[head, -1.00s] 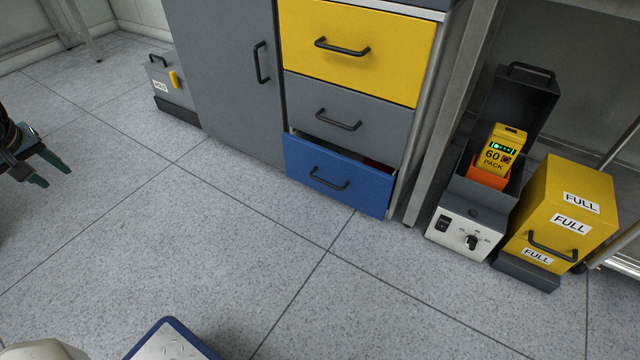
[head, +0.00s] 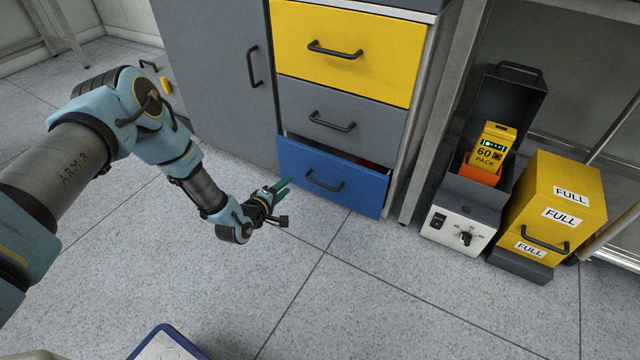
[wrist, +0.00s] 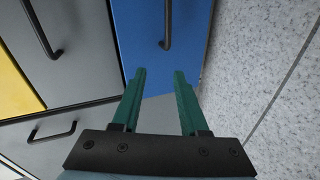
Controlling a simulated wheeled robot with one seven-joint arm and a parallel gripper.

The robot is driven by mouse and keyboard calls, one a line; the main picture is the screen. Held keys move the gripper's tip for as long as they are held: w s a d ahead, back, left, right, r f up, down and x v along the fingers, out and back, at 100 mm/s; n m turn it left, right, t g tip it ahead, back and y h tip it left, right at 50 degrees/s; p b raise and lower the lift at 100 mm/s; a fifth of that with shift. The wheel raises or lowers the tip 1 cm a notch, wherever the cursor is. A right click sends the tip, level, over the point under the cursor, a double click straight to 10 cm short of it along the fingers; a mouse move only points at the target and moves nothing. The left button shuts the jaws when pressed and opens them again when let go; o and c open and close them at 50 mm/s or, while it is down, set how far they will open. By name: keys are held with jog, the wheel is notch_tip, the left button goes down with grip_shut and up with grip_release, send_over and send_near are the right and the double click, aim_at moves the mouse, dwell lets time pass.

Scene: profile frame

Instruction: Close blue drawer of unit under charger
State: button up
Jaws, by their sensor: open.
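The blue drawer (head: 357,192) is the lowest drawer of the grey unit. It stands partly out, with a dark gap and a bit of something red inside along its top edge. Its black bar handle (head: 324,182) is on the front. My gripper (head: 287,185) is open and empty, its green fingers at the left part of the drawer front. In the wrist view my gripper (wrist: 160,75) points at the blue front (wrist: 140,35), with the handle (wrist: 167,25) ahead of the fingertips. I cannot tell whether they touch the drawer.
Above are a grey drawer (head: 343,108) and a yellow drawer (head: 375,62), both shut; a grey door (head: 205,80) is left. On the floor at right stand a charger (head: 455,222) holding a yellow pack (head: 489,150) and a yellow box (head: 575,190) marked FULL.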

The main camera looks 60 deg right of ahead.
jog(key=g+h, duration=0.1)
send_near(321, 183)
jog(key=shift+n, duration=0.4)
jog(key=b+x, duration=0.1)
jog(key=x, duration=0.2)
jog(key=b+x, duration=0.1)
jog(key=x, duration=0.3)
jog(key=b+x, duration=0.2)
jog(key=x, duration=0.1)
jog(key=shift+d+f, duration=0.1)
jog(key=shift+f, duration=0.25)
grip_shut()
dwell(0.4)
